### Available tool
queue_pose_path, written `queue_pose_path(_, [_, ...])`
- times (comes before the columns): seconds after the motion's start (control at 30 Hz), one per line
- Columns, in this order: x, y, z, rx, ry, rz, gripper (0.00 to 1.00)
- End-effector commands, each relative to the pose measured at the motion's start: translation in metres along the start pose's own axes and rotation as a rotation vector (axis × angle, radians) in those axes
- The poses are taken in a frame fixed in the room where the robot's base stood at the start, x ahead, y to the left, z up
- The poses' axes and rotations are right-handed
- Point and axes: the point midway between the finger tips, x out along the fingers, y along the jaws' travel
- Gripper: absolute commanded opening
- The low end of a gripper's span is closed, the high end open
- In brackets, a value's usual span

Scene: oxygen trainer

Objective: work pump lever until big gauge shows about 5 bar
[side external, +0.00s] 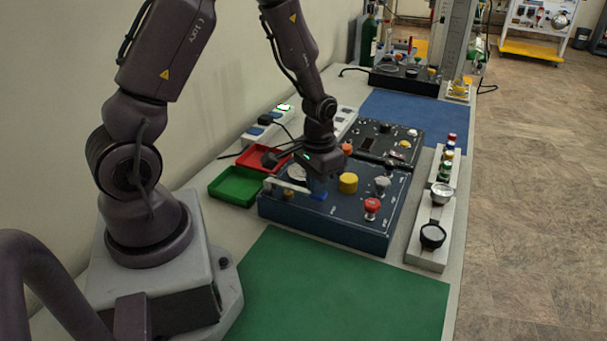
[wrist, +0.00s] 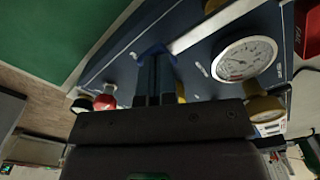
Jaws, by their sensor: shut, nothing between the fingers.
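The pump lever is a pale bar (side external: 285,187) with a blue end, on the dark blue panel (side external: 335,228). It also shows in the wrist view as a light bar (wrist: 215,25) ending in a blue tip. My gripper (side external: 318,191) is shut and empty, pointing down at the blue end. In the wrist view its dark fingertips (wrist: 155,58) overlap the blue tip; I cannot tell if they touch. The big gauge (wrist: 244,58) has a white round dial; its needle is too small to read surely. In the side view the gauge (side external: 297,173) is partly hidden by my wrist.
A yellow knob (side external: 348,183), a grey knob (side external: 382,186) and a red knob (side external: 372,206) stand on the panel right of my gripper. Green (side external: 235,187) and red (side external: 257,157) trays lie to the left. The green mat (side external: 335,290) in front is clear.

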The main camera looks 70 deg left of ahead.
Motion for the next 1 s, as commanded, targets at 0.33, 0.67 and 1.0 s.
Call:
queue_pose_path(0.33, [-0.003, 0.0, 0.001, 0.0, -0.002, 0.0, 0.0])
queue_pose_path(0.67, [-0.029, 0.001, 0.0, 0.001, 0.0, 0.001, 0.0])
queue_pose_path(1.0, [-0.035, 0.001, 0.0, 0.001, -0.001, 0.001, 0.0])
